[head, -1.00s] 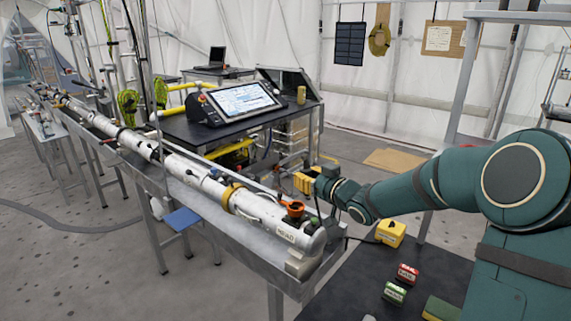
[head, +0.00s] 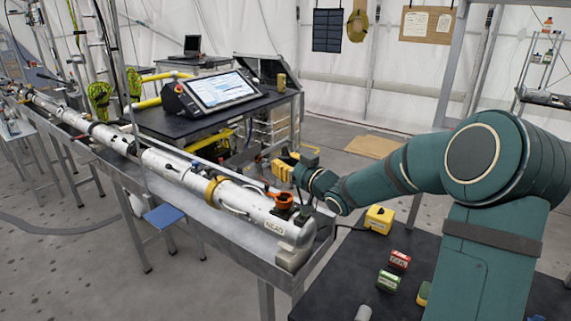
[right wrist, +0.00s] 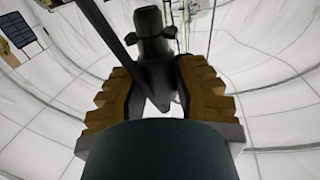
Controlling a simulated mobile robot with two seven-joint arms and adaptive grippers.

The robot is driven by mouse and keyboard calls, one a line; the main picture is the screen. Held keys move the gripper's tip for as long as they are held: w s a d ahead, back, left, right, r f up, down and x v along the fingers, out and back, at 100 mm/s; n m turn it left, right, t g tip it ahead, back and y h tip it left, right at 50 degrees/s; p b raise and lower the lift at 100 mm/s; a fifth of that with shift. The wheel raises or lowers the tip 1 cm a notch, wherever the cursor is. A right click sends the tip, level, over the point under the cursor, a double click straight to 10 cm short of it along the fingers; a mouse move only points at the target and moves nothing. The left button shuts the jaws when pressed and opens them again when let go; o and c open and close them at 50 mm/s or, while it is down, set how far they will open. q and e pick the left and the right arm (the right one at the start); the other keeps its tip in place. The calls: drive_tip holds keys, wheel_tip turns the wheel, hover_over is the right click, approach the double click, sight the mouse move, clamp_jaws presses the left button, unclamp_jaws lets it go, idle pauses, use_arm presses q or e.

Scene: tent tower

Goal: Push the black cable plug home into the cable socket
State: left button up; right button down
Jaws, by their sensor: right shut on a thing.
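My right gripper (head: 283,170) reaches in from the right, at the near end of the long white tube (head: 235,193). In the right wrist view its stepped yellow-brown fingers (right wrist: 157,85) are closed on the dark cable plug (right wrist: 151,48). The plug points away from the palm, and a dark cable runs up to the left beside it. In the head view the plug is too small to make out in the gripper. I cannot make out the cable socket for certain. The right wrist view shows no socket in front of the plug. My left gripper is not in view.
An orange ring-shaped part (head: 283,200) stands on the tube's near end, close below the gripper. A yellow case (head: 379,219), a red box (head: 399,260) and a green box (head: 388,281) are on the dark table at right. A tablet (head: 217,90) stands on the bench behind.

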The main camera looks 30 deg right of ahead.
drive_tip(key=shift+f+b, duration=1.95)
drive_tip(key=shift+f, duration=0.55)
drive_tip(key=shift+b, duration=0.35)
drive_tip(key=shift+f+b, duration=0.5)
drive_tip(key=shift+f, duration=0.95)
drive_tip(key=c, duration=0.8)
unclamp_jaws()
drive_tip(key=shift+o, duration=0.2)
drive_tip(key=s+d, duration=0.1)
drive_tip(key=s, duration=1.1)
drive_tip(key=shift+d, duration=0.35)
